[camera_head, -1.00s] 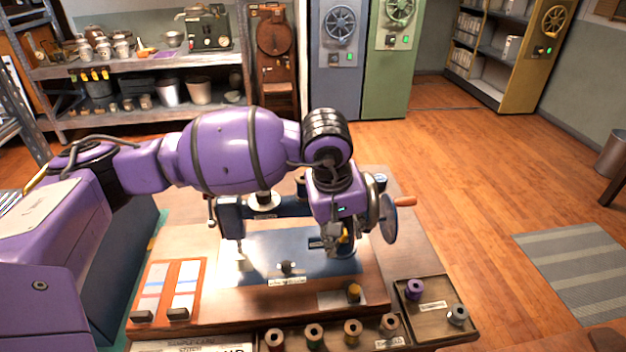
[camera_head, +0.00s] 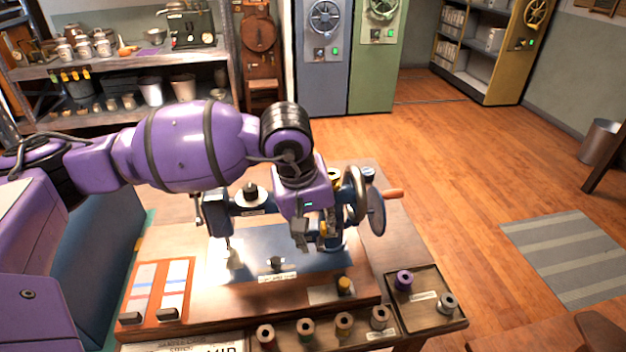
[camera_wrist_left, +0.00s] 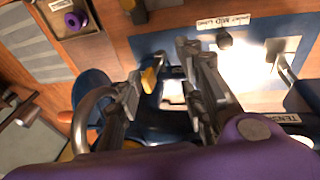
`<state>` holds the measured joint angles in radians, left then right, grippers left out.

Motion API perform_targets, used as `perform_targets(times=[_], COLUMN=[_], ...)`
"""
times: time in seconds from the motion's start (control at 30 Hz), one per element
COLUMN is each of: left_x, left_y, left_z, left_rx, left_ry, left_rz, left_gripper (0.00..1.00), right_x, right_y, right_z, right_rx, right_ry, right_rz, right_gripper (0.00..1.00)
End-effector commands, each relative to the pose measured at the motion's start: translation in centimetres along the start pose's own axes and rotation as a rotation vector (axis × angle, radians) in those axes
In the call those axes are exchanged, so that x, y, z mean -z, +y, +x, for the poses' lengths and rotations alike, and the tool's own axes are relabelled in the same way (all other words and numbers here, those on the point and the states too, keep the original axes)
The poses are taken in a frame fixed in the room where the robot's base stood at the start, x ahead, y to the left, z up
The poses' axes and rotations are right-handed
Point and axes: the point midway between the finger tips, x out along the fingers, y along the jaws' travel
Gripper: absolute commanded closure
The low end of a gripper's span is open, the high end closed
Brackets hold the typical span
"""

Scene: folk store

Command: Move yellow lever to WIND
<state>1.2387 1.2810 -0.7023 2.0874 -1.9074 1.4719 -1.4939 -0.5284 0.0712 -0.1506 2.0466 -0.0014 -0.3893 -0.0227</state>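A small yellow lever (camera_head: 323,229) shows beside my left gripper (camera_head: 311,240), at the right part of the dark blue sewing machine (camera_head: 226,212). In the left wrist view the yellow lever (camera_wrist_left: 149,80) lies between the open fingers of my left gripper (camera_wrist_left: 160,62), close to the left finger. I cannot tell whether that finger touches it. A WIND label cannot be made out. My right gripper is not in view.
The handwheel (camera_head: 376,210) with its orange handle stands just right of my gripper. A yellow knob (camera_head: 344,285) sits on the wooden base. A tray (camera_head: 427,318) holds spools at the right, and several more spools line the front.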

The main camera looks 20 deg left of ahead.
Motion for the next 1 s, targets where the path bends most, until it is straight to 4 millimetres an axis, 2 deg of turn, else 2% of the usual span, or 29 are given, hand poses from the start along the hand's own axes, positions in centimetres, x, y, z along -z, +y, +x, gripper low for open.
perform_targets(times=[0.63, 1.0], left_x=[0.0, 0.0], left_y=[-2.1, -2.1], left_z=[0.3, 0.2], left_rx=[0.000, -0.001], left_ry=[0.000, 0.000], left_rz=[0.001, 0.001], left_gripper=[0.64, 0.64], right_x=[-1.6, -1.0], right_y=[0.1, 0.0], right_z=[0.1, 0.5], right_rx=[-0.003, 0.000], right_ry=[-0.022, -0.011], right_rz=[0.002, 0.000], right_gripper=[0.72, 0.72])
